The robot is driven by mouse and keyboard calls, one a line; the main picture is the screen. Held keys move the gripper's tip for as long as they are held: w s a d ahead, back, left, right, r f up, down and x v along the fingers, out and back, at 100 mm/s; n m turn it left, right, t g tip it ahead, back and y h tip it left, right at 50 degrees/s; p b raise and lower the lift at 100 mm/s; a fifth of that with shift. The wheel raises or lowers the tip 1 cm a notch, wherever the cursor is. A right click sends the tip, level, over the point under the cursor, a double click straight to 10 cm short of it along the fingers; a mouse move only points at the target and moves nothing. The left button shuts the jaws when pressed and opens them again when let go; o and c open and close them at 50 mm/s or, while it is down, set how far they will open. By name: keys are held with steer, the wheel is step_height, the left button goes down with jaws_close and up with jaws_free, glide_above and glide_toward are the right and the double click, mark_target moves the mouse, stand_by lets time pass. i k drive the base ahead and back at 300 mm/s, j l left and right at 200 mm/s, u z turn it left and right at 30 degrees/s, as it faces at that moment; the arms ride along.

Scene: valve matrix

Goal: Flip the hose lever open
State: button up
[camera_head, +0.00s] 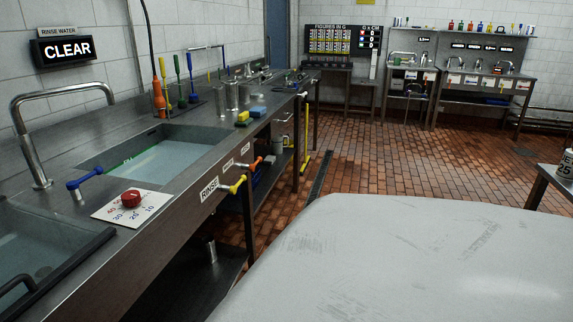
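Several levers show along the steel counter on the left. A yellow lever (238,185) sticks out from the counter's front edge beside a label reading RINSE (209,189). An orange lever (252,162) sits farther along the same edge, near smaller labels that I cannot read. A blue lever (85,180) stands on the counter top by the curved tap (37,150). No label that I can read says hose, so I cannot tell which is the hose lever. My gripper is not in view.
A basin (160,158) holds water behind the red timer knob (131,197). A wall sign (66,49) reads CLEAR. Brushes, steel cups and sponges stand farther along the counter. Open brick floor (400,160) lies to the right of it. A small table (545,180) stands at the right edge.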

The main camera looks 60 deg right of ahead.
mark_target(252, 167)
steer(key=z, duration=1.75)
steer(key=i+l, duration=0.4)
steer(key=i+l+z, duration=0.1)
steer(key=i+l, duration=0.3)
steer(key=i, duration=0.2)
steer(key=i+l, duration=0.35)
steer(key=i, duration=0.2)
steer(key=i+l+z, duration=0.1)
steer(key=i+l, duration=0.3)
steer(key=i, duration=0.1)
